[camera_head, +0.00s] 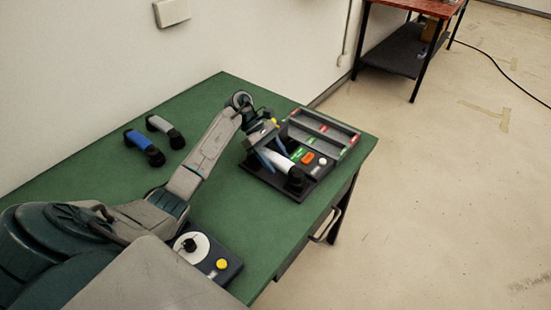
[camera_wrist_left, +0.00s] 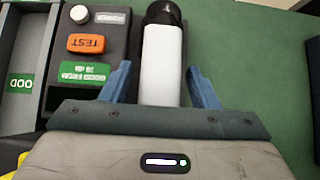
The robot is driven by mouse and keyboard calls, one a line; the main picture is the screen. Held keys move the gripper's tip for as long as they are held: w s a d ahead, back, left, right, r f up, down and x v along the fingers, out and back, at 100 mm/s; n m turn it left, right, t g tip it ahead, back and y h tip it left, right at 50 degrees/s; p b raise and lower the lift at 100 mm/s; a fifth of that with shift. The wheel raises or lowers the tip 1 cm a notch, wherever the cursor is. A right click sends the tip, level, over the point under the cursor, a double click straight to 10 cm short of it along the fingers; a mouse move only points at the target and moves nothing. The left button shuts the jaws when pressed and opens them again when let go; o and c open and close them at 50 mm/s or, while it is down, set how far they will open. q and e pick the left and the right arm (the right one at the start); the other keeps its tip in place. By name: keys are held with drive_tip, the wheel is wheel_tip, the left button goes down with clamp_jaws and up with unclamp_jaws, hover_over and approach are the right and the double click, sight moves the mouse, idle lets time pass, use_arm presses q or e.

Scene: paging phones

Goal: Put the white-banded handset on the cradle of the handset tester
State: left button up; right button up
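The white-banded handset (camera_head: 285,165) has a white grip and black ends. It lies along the near-left side of the handset tester (camera_head: 308,179), a dark box with an orange TEST button, a white button and green labels. It looks to be on the cradle, but the cradle itself is hidden under it. My left gripper (camera_head: 271,158) is over the handset's far end. In the left wrist view, the handset (camera_wrist_left: 161,65) runs between the blue fingers (camera_wrist_left: 162,88), with a gap on each side, so the gripper is open. My right gripper is not in view.
A blue-banded handset (camera_head: 143,147) and a grey-banded one (camera_head: 165,131) lie at the table's back left. A grey divided tray (camera_head: 355,133) adjoins the tester. A dial unit with a yellow button (camera_head: 222,264) stands near the front edge. The green table (camera_head: 220,215) between is clear.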

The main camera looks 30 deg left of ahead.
sight(272, 155)
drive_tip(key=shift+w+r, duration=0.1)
use_arm(q)
drive_tip(key=shift+r, duration=0.2)
drive_tip(key=b+v, duration=0.3)
drive_tip(key=v, duration=0.3)
drive_tip(key=shift+a+f, duration=0.15)
drive_tip(key=shift+a, duration=0.1)
drive_tip(key=p+v, duration=0.2)
drive_tip(key=v, duration=0.3)
drive_tip(key=shift+w+d+r+p, duration=0.1)
drive_tip(key=shift+d+r+p, duration=0.2)
drive_tip(key=shift+p, duration=0.1)
drive_tip(key=shift+a+r+p, duration=0.2)
drive_tip(key=shift+a+p, duration=0.1)
drive_tip(key=shift+p, duration=0.1)
drive_tip(key=shift+a, duration=0.1)
drive_tip(key=shift+f, duration=0.1)
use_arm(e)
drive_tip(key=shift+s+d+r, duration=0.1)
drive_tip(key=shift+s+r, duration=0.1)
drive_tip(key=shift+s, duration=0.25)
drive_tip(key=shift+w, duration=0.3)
